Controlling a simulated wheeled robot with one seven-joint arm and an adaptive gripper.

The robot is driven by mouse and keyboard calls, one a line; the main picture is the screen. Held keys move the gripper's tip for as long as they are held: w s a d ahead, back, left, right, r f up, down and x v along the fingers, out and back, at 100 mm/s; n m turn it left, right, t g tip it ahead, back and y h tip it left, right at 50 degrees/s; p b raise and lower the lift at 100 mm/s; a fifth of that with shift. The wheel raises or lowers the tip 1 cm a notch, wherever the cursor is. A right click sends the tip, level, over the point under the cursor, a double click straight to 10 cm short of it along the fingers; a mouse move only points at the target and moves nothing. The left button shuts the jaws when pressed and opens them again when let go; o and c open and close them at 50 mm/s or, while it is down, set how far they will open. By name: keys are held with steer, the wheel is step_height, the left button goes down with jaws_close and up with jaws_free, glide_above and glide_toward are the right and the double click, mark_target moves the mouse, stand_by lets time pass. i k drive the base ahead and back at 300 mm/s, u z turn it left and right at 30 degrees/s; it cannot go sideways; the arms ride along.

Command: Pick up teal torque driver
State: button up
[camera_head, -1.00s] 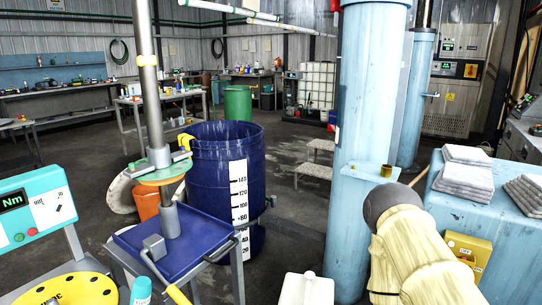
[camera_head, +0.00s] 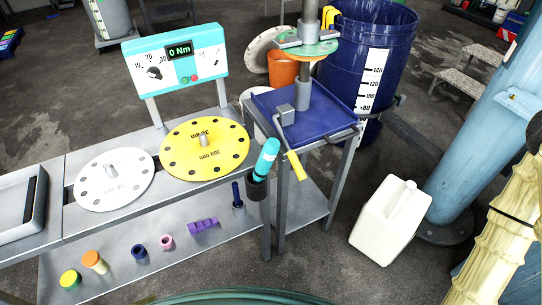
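The teal torque driver (camera_head: 266,159) stands slightly tilted in a black holder (camera_head: 258,186) at the right end of the grey metal bench. Its teal body with a pale band sticks up out of the holder; its lower part is hidden inside. My cream arm (camera_head: 508,225) shows only at the right edge, well apart from the driver. My gripper is out of view.
A teal torque tester (camera_head: 176,60) reading 0 Nm, a yellow disc (camera_head: 205,153) and a white disc (camera_head: 114,180) are on the bench. A blue tray stand (camera_head: 265,100) with a yellow-handled crank is close behind the driver. Coloured parts lie on the lower shelf. A white canister (camera_head: 390,222) stands on the floor.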

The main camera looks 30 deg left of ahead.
mark_target(271, 148)
steer(key=z, duration=1)
steer(key=k, duration=1.65)
steer(key=u, duration=1.6)
